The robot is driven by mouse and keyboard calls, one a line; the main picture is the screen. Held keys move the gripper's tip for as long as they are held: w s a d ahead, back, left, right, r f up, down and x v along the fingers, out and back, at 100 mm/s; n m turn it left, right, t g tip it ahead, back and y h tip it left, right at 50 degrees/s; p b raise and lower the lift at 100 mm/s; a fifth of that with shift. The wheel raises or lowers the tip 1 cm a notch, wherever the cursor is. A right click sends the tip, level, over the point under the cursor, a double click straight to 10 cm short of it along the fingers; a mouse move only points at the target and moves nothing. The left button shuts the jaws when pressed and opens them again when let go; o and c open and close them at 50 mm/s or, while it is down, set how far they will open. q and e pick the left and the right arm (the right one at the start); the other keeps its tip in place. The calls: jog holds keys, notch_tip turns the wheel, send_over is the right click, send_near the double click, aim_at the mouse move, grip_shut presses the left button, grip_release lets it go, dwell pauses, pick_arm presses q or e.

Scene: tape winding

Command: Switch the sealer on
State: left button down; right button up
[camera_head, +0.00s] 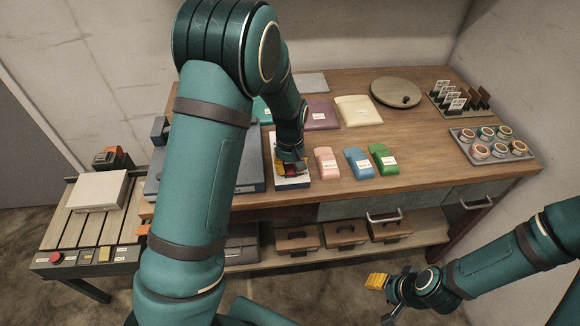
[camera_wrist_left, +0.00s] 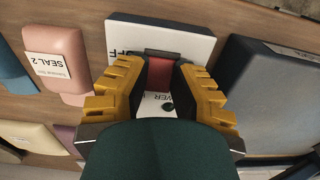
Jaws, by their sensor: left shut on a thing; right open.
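The white switch plate (camera_head: 292,183) lies on the table, largely covered by my left arm in the head view. In the left wrist view the plate (camera_wrist_left: 190,42) shows the letters "OFF", partly hidden, and part of a "POWER" label. A red switch lever (camera_wrist_left: 160,73) stands between the yellow fingers of my left gripper (camera_wrist_left: 163,82). The left gripper (camera_head: 290,168) is shut on this lever. My right gripper (camera_head: 384,298) is open and empty, low in front of the table.
A blue-grey machine body (camera_head: 250,175) stands close left of the plate, partly behind my arm. Pink (camera_head: 326,162), blue (camera_head: 358,163) and green (camera_head: 384,159) packets lie to its right. A roller conveyor (camera_head: 82,228) with a white box (camera_head: 98,190) stands at left.

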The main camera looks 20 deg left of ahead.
aim_at(290, 171)
pick_arm(q)
jog(key=shift+s+f, duration=0.1)
jog(key=shift+f, duration=0.05)
dwell(0.6)
jog(key=c, duration=0.7)
grip_release()
jog(key=shift+c, duration=0.2)
notch_tip(290, 171, up, 12)
